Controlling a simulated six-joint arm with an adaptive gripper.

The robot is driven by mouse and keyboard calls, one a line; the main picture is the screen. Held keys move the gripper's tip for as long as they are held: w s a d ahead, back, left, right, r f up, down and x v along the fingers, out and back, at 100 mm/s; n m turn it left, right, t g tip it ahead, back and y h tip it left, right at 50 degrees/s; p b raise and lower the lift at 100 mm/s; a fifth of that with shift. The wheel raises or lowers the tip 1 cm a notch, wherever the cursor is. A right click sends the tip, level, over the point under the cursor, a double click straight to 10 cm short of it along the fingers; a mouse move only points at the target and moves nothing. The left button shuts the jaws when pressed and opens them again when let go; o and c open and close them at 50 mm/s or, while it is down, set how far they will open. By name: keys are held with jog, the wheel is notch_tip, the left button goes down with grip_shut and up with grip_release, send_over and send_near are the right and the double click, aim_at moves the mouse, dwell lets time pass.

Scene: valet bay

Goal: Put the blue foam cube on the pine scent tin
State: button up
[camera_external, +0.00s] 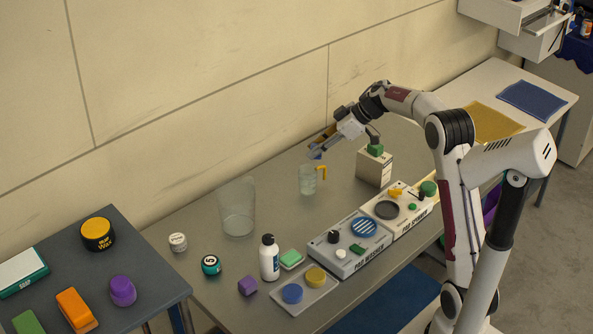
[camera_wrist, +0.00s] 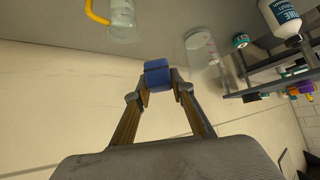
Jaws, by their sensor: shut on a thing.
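The blue foam cube (camera_wrist: 157,75) is between the fingertips of my gripper (camera_wrist: 160,88) in the wrist view, held at their ends. In the external view my gripper (camera_external: 320,148) is up above the bench, over the clear jug, with the blue cube (camera_external: 314,155) at its tip. A small teal round tin (camera_external: 211,265) stands on the bench to the lower left, well apart from my gripper; it may be the pine scent tin, but its label is too small to read. A white round tin (camera_external: 178,242) stands up-left of it.
A clear jug with a yellow handle (camera_external: 307,180) stands below my gripper. A tall clear container (camera_external: 237,208), a white bottle (camera_external: 270,257) and a purple cube (camera_external: 248,286) stand near the teal tin. The pad washer box (camera_external: 345,262) lies along the front.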

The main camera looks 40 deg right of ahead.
jog(key=shift+n, duration=0.4)
jog(key=w+a, duration=0.3)
jog(key=a, duration=0.3)
jog(key=w+a, duration=0.4)
jog(key=a, duration=0.3)
jog(key=w+a, duration=0.4)
jog(key=a, duration=0.3)
jog(key=shift+a+f, duration=0.15)
jog(key=shift+f, duration=0.05)
jog(key=w+a, duration=0.3)
jog(key=a, duration=1.8)
send_over(177, 238)
jog(key=shift+f, duration=2.2)
jog(key=shift+f, duration=2.5)
jog(key=shift+f, duration=2.5)
